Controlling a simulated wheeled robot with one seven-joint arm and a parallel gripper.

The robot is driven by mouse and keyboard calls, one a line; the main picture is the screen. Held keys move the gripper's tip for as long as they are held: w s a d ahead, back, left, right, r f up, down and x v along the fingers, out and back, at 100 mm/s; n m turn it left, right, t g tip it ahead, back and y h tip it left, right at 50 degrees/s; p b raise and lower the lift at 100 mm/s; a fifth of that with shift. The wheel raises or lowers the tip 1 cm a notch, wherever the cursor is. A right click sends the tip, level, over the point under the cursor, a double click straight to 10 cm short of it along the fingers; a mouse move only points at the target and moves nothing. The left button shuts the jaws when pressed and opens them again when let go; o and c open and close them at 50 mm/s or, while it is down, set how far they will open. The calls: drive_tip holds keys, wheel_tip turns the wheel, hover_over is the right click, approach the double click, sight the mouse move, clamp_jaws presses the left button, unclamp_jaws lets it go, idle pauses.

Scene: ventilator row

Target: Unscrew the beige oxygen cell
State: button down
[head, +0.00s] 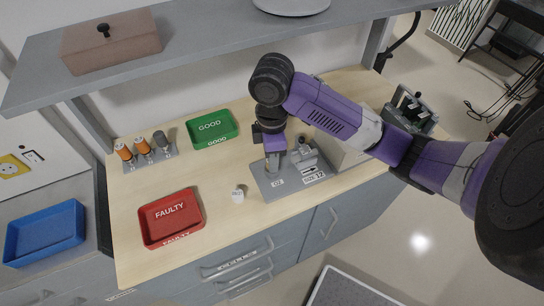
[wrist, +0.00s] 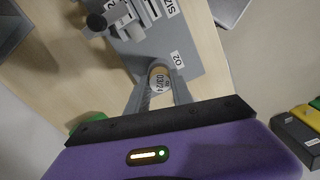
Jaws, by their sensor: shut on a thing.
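The beige oxygen cell (wrist: 159,78) shows in the wrist view between my fingers, with a dark date marking on its pale face. My gripper (wrist: 159,88) is shut on it, one finger on each side. In the head view my gripper (head: 272,163) points down at the left part of the grey mounting plate (head: 266,189), by its "O2" label. The plate also shows in the wrist view (wrist: 192,48). The cell's lower end is hidden, so I cannot tell how far it is threaded in.
A grey valve-like fitting (head: 305,157) stands on the plate, right of my gripper. A small white item (head: 238,194) lies left of the plate. A red FAULTY tray (head: 170,226), a green GOOD tray (head: 211,140) and a rack (head: 150,162) with orange and grey cells are farther left. A shelf (head: 200,44) overhangs the back.

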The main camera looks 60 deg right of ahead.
drive_tip(key=n+b, duration=0.3)
drive_tip(key=n, duration=0.1)
drive_tip(key=shift+f+n, duration=0.1)
drive_tip(key=shift+n, duration=0.3)
drive_tip(key=shift+n+b, duration=0.3)
drive_tip(key=shift+n, duration=0.2)
drive_tip(key=shift+n+b, duration=1.05)
drive_tip(key=shift+n, duration=0.55)
drive_tip(key=shift+n+b, duration=0.75)
drive_tip(key=shift+n, duration=0.75)
